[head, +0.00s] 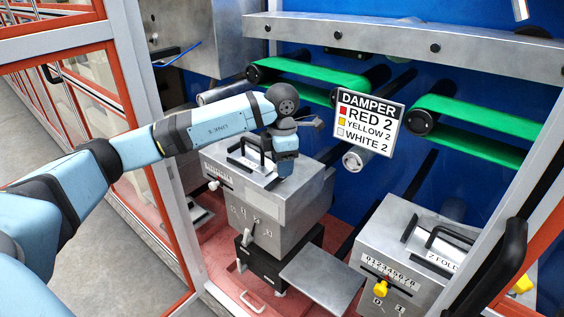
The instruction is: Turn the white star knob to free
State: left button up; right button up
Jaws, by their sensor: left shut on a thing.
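A white knob (213,185) sticks out at the left of the front of the left steel box (285,213), beside a number scale. It is small, and I cannot make out a star shape or its setting. My left gripper (286,168) points down at the top of this box, right of its black handle (262,147) and well to the right of the white knob. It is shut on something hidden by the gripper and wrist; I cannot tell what. My right gripper is not in view.
A sign (368,124) lists damper settings: red 2, yellow 2, white 2. A second steel box (420,265) at the lower right has a yellow knob (381,287). Green belts (470,115) run behind. Red-framed panels (60,28) stand left; a frame post crosses the right.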

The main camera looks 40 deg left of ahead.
pick_arm(q)
jog(key=o, duration=0.9)
notch_tip(320, 180, up, 14)
jog(key=shift+f, duration=0.1)
jog(key=shift+s, duration=0.1)
